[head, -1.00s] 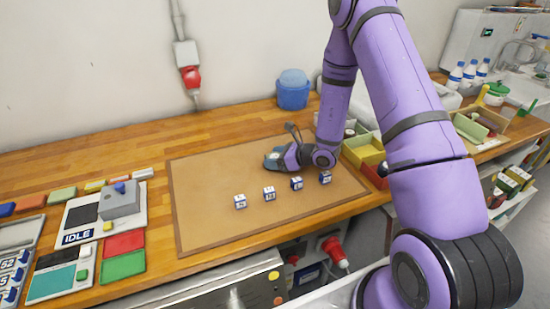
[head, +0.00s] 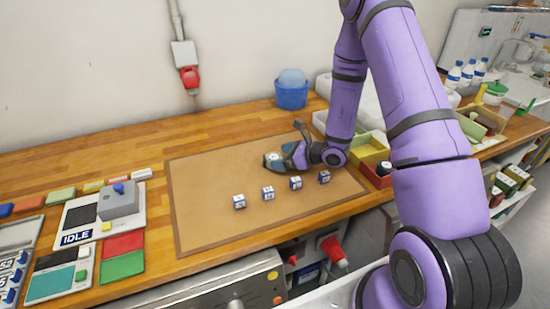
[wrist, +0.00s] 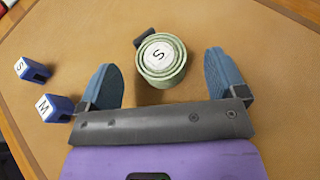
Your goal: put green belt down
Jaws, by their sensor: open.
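The green belt is a rolled coil (wrist: 162,62) with a white top marked S and a dark buckle piece at its side. It rests flat on the brown mat (head: 215,185), and shows small in the head view (head: 273,158). My gripper (wrist: 160,75) is open, with one blue finger on each side of the coil and visible gaps between. The coil sits toward the fingertips and touches neither finger in the wrist view. In the head view my gripper (head: 285,158) is low over the mat's back right part.
Several blue-and-white size cubes (head: 268,193) stand in a row on the mat in front. A yellow bin (head: 368,150) stands at the right, a blue tub (head: 291,94) behind. The mat's left half is clear.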

